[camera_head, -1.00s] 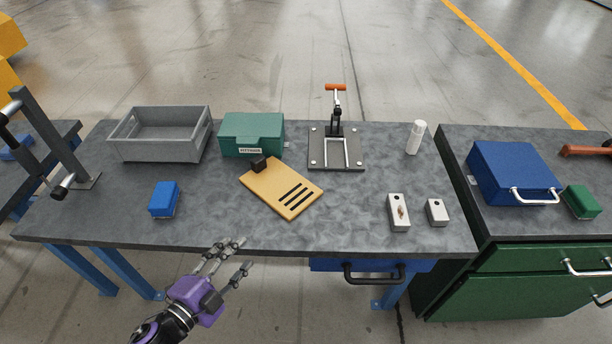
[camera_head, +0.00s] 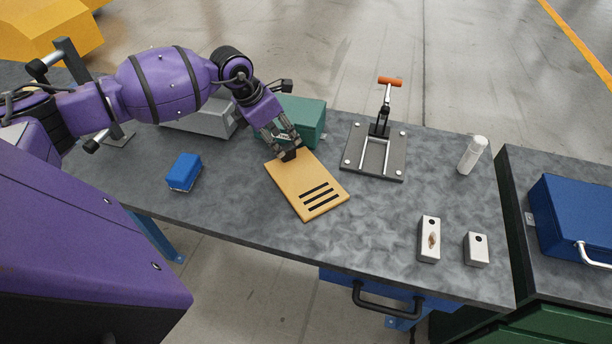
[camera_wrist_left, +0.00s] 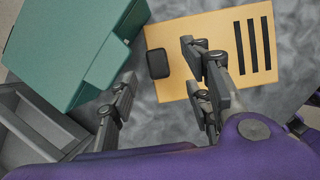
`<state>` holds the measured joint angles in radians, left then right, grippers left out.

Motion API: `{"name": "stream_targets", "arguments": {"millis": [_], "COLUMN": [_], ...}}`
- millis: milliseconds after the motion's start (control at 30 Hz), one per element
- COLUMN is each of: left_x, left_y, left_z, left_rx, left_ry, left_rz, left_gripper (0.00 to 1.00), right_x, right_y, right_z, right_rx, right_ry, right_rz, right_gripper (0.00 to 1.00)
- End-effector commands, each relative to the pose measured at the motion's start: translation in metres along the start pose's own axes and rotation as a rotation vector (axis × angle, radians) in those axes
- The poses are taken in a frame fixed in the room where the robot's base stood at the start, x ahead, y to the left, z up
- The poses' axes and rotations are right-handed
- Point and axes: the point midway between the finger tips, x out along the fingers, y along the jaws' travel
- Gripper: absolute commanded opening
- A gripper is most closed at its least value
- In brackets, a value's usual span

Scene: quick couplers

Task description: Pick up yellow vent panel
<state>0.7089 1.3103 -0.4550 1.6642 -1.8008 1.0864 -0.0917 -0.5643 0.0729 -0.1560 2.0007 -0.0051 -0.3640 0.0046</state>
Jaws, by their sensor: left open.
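The yellow vent panel (camera_head: 300,187) lies flat on the grey worktop, with three dark slots at its near end. A black block-shaped knob (camera_head: 288,156) sits at its far end. The panel also fills the upper middle of the left wrist view (camera_wrist_left: 176,35), with the knob (camera_wrist_left: 157,64) on it. My left gripper (camera_head: 281,141) is open and empty over the knob end, its fingers pointing down. In the left wrist view its fingers (camera_wrist_left: 163,90) are spread either side of the knob's position; contact cannot be made out. My right gripper is in neither view.
A green box (camera_head: 305,118) stands close behind the gripper, and a grey bin (camera_head: 205,122) is partly hidden by my arm. A blue block (camera_head: 184,172) lies left of the panel. A toggle clamp on a plate (camera_head: 375,150) stands to the right. The worktop's front middle is clear.

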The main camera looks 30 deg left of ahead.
Motion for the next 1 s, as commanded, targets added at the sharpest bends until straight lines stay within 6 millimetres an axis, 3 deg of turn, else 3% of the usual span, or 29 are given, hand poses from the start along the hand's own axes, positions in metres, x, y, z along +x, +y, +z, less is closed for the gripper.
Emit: {"name": "stream_targets", "arguments": {"millis": [300, 600, 933, 1000], "left_x": [0.043, 0.048, 0.048, 0.048], "left_y": [0.004, 0.004, 0.004, 0.004], "left_z": [-0.003, -0.003, -0.004, -0.004], "left_rx": [-0.001, 0.000, 0.000, 0.000], "left_ry": [-0.004, -0.004, -0.003, -0.003], "left_rz": [-0.003, -0.002, -0.002, -0.002], "left_gripper": [0.45, 0.45, 0.02, 0.00], "right_x": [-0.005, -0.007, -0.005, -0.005], "right_y": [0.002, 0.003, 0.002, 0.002], "right_z": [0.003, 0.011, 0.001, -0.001], "right_rx": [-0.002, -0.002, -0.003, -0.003], "right_ry": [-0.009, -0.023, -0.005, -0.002], "right_rz": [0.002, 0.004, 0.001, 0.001], "right_gripper": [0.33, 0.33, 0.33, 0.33]}}
